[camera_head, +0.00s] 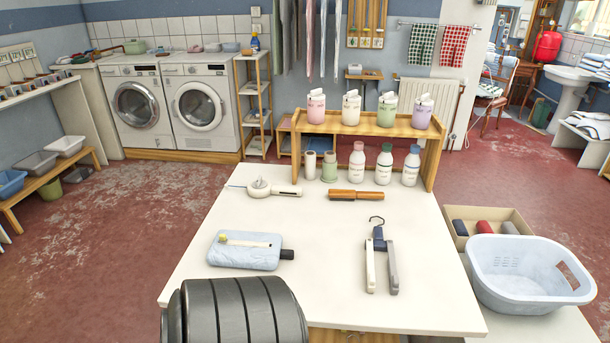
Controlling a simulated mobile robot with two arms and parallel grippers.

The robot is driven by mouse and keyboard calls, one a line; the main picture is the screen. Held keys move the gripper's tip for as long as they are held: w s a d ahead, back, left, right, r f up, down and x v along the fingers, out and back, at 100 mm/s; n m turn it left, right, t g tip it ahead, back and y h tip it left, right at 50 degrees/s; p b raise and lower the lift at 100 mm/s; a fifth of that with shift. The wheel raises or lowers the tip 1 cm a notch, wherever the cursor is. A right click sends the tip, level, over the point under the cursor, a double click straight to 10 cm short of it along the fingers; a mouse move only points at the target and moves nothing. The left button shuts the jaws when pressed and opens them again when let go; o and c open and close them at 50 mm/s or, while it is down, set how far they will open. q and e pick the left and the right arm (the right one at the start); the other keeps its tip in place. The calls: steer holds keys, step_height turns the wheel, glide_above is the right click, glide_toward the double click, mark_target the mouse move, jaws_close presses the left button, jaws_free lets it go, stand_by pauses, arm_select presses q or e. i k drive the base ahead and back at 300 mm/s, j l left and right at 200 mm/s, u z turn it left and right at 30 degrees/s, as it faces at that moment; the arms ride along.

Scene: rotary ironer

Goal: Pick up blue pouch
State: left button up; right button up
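The blue pouch (240,257) is pale blue and soft-looking. It lies flat on the left part of the white table (320,229). A cream strip with a yellow end lies across its top, and a short black piece sticks out at its right end. Nothing is holding the pouch. Neither of my grippers shows in the head view.
A folded hanger-like tool (379,255) with a hook lies right of the pouch. A brush (356,195) and a round white tool (272,188) lie behind. A wooden shelf (366,130) holds several bottles. The table's middle is clear.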

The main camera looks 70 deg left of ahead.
mark_target(247, 250)
steer(key=u, duration=0.85)
steer(key=l+u, duration=0.1)
steer(key=u, duration=0.35)
steer(key=k+u, duration=0.1)
steer(key=u, duration=1.2)
